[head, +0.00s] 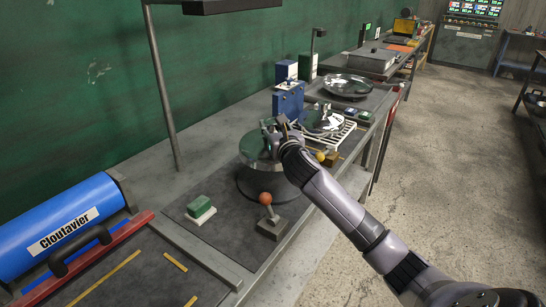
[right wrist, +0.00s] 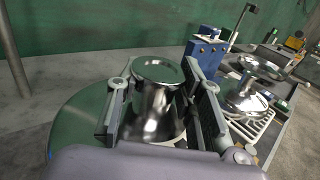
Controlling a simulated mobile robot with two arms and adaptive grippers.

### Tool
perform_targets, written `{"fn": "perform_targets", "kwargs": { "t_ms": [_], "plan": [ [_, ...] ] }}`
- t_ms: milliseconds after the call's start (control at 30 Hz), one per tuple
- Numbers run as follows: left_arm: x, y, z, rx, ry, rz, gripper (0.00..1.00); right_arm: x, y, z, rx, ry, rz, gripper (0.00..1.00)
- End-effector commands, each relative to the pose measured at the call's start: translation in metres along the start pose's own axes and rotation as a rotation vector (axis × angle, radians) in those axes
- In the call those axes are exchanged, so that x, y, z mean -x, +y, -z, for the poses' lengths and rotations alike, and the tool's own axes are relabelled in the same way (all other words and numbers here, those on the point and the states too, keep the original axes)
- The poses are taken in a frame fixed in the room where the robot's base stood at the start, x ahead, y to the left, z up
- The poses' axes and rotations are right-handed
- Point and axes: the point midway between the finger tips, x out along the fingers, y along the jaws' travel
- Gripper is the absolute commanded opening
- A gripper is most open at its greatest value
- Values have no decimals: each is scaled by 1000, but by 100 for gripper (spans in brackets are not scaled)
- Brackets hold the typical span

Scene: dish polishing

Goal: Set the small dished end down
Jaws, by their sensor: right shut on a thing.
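A shiny dished end (head: 252,149) with a metal knob is at a round dark stand (head: 262,186) on the near bench. My right gripper (head: 272,132) is shut on that knob (right wrist: 157,105). In the right wrist view its two fingers flank the polished, flared knob, and the dish's wide mirror surface (right wrist: 78,128) spreads below and to the left. I cannot tell whether the dish touches the stand. Which dished end is the small one is not certain. My left gripper is not in view.
Another shiny dish with a knob (head: 318,121) sits on a white rack (head: 340,137) beyond, by a blue block (head: 288,100). A larger dish (head: 347,85) lies farther back. An orange-ball lever (head: 266,198), a green-and-white block (head: 200,209) and a blue cylinder (head: 62,226) stand nearer.

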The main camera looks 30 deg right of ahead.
Motion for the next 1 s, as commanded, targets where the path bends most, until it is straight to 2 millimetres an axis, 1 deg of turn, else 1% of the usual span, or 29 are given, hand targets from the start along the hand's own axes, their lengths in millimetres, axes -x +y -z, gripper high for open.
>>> {"fn": "perform_targets", "kwargs": {
  "t_ms": [33,100,200,467,600,700,800,1000],
  "plan": [
    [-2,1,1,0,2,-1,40,0,0,10,-3,-3,0,0],
    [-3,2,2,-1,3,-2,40,0,0,24,-4,-5,-1,0],
    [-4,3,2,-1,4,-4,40,0,0,38,-2,-7,-1,0],
    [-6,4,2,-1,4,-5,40,0,0,56,-1,-8,-1,0],
    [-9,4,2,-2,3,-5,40,0,0,77,-2,-6,-1,0],
    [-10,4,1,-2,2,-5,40,0,0,87,-3,-8,-1,0],
    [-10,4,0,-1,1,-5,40,0,0,92,0,-10,-2,0],
    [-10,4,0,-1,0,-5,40,0,0,92,1,-11,-2,0]
  ]
}}
